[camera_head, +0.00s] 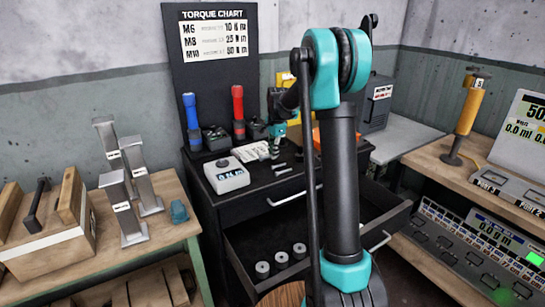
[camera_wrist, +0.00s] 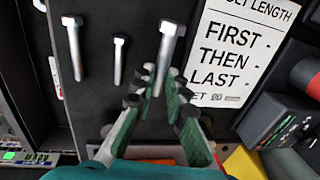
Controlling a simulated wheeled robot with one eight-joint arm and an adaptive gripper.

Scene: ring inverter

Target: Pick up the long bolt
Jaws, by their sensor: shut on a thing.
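In the wrist view, my gripper (camera_wrist: 160,82) is shut on a silver bolt (camera_wrist: 166,50). The fingers close around its lower shank, with its hexagonal head pointing away from them. It looks the longest of the three bolts in view, though it may also be nearer the camera. A shorter, thinner bolt (camera_wrist: 118,60) and another bolt (camera_wrist: 75,50) lie to its left on the dark surface. I cannot tell whether the held bolt is clear of that surface. In the head view, my gripper (camera_head: 275,153) is over the black cabinet top, small and partly hidden by my arm.
A card with printed words (camera_wrist: 240,50) lies right of the held bolt. A white gauge box (camera_head: 226,175), a blue tool (camera_head: 191,120) and a red tool (camera_head: 238,110) stand on the cabinet. Its drawer (camera_head: 245,255) is open with several metal cylinders inside. Metal stands (camera_head: 130,215) are left.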

